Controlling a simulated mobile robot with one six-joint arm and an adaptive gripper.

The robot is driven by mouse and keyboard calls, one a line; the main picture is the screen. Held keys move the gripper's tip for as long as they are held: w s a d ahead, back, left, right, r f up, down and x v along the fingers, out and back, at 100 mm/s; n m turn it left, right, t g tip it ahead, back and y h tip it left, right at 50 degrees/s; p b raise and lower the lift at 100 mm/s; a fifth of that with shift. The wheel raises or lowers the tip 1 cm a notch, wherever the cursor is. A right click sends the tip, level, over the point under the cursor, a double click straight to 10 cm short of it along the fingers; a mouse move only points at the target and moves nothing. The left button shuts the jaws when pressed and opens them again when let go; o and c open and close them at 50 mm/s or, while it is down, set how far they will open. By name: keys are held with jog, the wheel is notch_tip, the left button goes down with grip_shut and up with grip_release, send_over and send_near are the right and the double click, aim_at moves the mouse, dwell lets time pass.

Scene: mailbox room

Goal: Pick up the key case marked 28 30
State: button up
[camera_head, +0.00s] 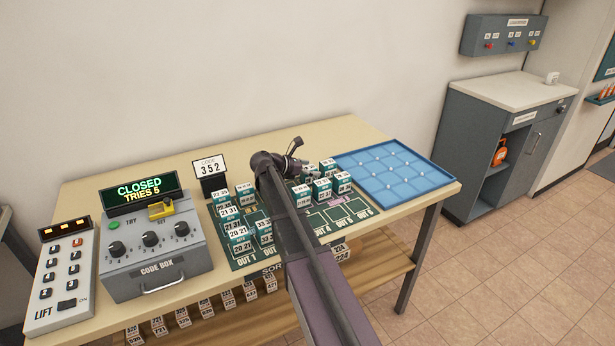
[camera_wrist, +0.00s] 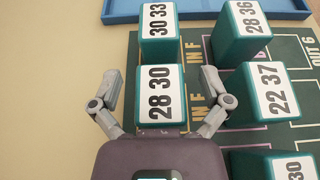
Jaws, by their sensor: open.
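The key case marked 28 30 (camera_wrist: 159,95) is a teal block with a white label, standing on the green mat (camera_wrist: 190,130) in the wrist view. My gripper (camera_wrist: 161,76) is open. One finger is on each side of the case, with a gap on both sides, and neither appears to touch it. In the head view my gripper (camera_head: 294,158) is over the back of the mat, near a cluster of teal cases. I cannot pick out the 28 30 label there, as my arm and other cases cover part of that area.
A case marked 30 33 (camera_wrist: 159,24) stands just beyond it. Cases marked 28 36 (camera_wrist: 240,30) and 22 37 (camera_wrist: 262,92) stand to the right. A blue tray (camera_head: 440,180) lies on the table's right. The code box (camera_head: 155,255) is at left. Bare tabletop lies left in the wrist view.

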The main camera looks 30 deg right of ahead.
aim_at(312, 167)
jog(key=c, duration=1.3)
jog(key=shift+r, duration=0.2)
notch_tip(312, 167, up, 10)
jog(key=p, duration=1)
jog(key=shift+f, duration=0.2)
